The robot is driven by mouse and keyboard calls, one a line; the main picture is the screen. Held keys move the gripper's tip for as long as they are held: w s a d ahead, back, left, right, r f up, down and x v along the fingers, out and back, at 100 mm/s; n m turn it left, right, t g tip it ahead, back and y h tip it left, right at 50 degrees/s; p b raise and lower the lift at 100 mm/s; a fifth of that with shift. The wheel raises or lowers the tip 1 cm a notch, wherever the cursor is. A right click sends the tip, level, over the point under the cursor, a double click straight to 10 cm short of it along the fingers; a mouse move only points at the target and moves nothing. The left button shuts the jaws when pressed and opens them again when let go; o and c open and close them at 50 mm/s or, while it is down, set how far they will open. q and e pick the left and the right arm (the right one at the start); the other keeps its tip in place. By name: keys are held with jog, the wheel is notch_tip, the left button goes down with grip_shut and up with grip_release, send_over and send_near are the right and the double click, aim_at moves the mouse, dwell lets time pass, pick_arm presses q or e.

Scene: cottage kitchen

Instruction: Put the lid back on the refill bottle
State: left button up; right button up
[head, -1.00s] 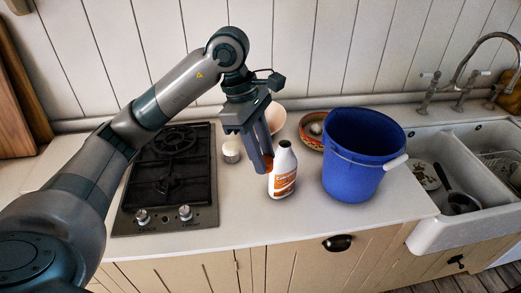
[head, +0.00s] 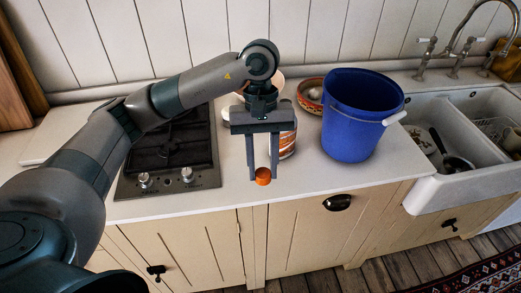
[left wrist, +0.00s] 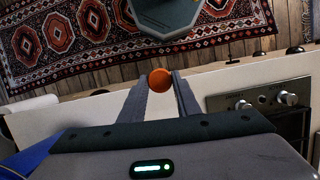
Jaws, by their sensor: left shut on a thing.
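My left gripper (head: 262,178) is shut on the orange lid (head: 264,177), which sits between its fingertips near the front of the counter. The lid also shows in the left wrist view (left wrist: 160,80), held between the fingertips (left wrist: 160,83). The white refill bottle (head: 287,146) with an orange label stands upright on the counter behind the gripper. The gripper's palm and fingers hide part of it, and its mouth is hidden now. My right gripper is out of view.
A blue bucket (head: 358,120) stands right of the bottle, with a patterned bowl (head: 309,94) behind. The gas hob (head: 205,178) is to the left, and the sink (head: 430,195) is to the right. Counter front is clear between hob and bucket.

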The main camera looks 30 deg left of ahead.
pick_arm(q)
jog(key=f+m, duration=0.1)
jog(key=s+f+m+y, duration=0.1)
jog(key=m, duration=0.1)
jog(key=f+m+b, duration=0.1)
jog(key=f+m, duration=0.1)
jog(key=shift+s+d+g, duration=0.2)
jog(key=shift+d+g, duration=0.1)
jog(key=shift+g, duration=0.1)
jog(key=shift+s+f+m+y, duration=0.25)
jog(key=shift+f+m+y, duration=0.25)
jog(key=shift+m, duration=0.3)
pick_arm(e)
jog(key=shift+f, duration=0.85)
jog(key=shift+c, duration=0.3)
